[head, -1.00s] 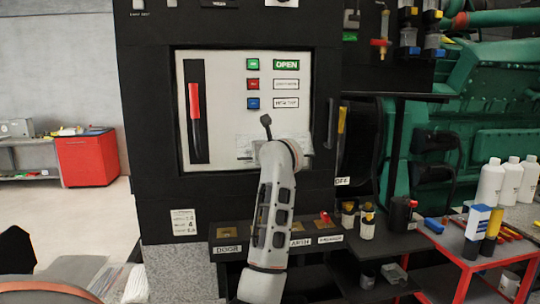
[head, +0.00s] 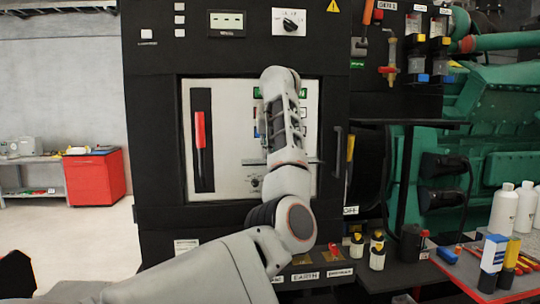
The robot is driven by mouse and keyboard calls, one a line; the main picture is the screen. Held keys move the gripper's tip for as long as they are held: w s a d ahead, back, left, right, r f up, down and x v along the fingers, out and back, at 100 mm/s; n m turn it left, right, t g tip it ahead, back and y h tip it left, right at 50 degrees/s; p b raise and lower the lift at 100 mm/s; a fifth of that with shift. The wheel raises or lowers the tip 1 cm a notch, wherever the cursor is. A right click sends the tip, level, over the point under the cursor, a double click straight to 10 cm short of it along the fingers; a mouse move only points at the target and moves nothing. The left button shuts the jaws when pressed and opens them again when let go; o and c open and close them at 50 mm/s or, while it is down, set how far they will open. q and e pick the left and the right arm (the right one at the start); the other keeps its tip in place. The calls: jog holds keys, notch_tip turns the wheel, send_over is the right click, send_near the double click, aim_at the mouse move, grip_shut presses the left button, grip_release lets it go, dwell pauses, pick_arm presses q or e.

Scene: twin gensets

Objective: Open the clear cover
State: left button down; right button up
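A pale control panel (head: 228,170) is set in the black cabinet front, with a red-handled lever (head: 199,130) in a dark slot at its left. A green button (head: 257,92) shows at the left edge of my arm, and part of a green sign shows to its right. A thin horizontal edge crosses the lower panel, with a small dark knob-like part under it. I cannot clearly make out the clear cover or whether it is shut. My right gripper is out of view.
The black cabinet (head: 158,150) has a vertical handle (head: 337,152) right of the panel. Small yellow-topped containers (head: 377,250) stand on the ledge at lower right. A red table (head: 470,275) with bottles is further right. A red cabinet (head: 95,176) stands far left, with open floor before it.

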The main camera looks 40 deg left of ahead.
pick_arm(q)
jog(key=shift+w+a+g+h, duration=0.15)
jog(key=shift+w+g+h, duration=0.05)
jog(key=shift+g+h, duration=0.1)
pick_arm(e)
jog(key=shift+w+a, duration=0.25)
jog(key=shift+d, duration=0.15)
pick_arm(q)
jog(key=c, duration=2.2)
grip_release()
jog(key=shift+o, duration=1.2)
jog(key=shift+a+r, duration=0.1)
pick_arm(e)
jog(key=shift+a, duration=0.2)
pick_arm(q)
jog(key=shift+r, duration=0.2)
jog(key=v, duration=1.1)
jog(key=shift+d+r, duration=0.2)
jog(key=shift+r, duration=0.05)
